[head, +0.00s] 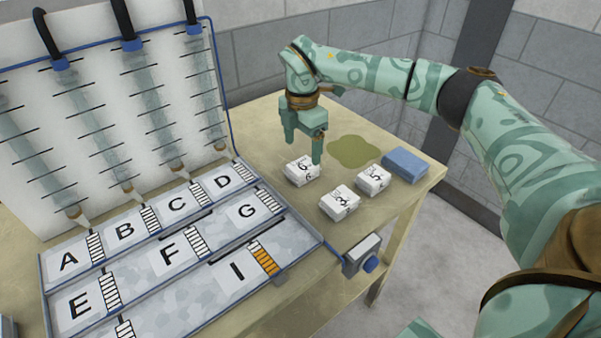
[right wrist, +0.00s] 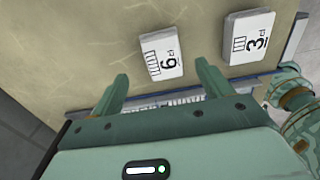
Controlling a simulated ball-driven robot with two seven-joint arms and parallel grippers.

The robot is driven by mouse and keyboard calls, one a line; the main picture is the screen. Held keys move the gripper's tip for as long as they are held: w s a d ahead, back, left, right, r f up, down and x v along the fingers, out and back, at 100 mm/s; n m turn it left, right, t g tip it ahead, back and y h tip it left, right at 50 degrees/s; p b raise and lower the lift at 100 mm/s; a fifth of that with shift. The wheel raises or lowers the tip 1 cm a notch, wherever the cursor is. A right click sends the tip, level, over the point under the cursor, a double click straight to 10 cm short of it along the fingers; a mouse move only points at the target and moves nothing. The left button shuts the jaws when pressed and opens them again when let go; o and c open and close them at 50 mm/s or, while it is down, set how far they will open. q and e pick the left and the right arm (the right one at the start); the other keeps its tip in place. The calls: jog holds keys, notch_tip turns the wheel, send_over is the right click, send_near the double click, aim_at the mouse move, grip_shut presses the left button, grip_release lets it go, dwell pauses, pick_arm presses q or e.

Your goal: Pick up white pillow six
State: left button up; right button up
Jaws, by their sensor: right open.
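White pillow six (head: 301,171) is a small white block-like packet on the table, with a printed 6 on top. My right gripper (head: 303,152) is open and empty, pointing down just above and beside it in the head view; one finger overlaps its far edge. In the right wrist view, pillow six (right wrist: 162,54) shows ahead of the gap between the open fingers of my right gripper (right wrist: 163,72). The frames do not clearly show any contact. My left gripper is not in view.
Two other white pillows (head: 339,202) (head: 373,180) lie nearby; one marked 3 (right wrist: 248,38) shows in the wrist view. A blue block (head: 405,165) and a greenish stain (head: 353,151) are behind. A lettered tray (head: 321,243) stands left. Bare table (head: 262,135) lies behind the gripper.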

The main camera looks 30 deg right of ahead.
aim_at(302, 164)
jog(key=shift+f, duration=0.75)
jog(key=f+b, duration=0.1)
jog(key=f, duration=0.1)
jog(key=f+b, duration=0.1)
jog(key=f, duration=0.2)
jog(key=shift+s+a+f, duration=0.15)
jog(key=shift+s, duration=0.05)
jog(key=c, duration=1.1)
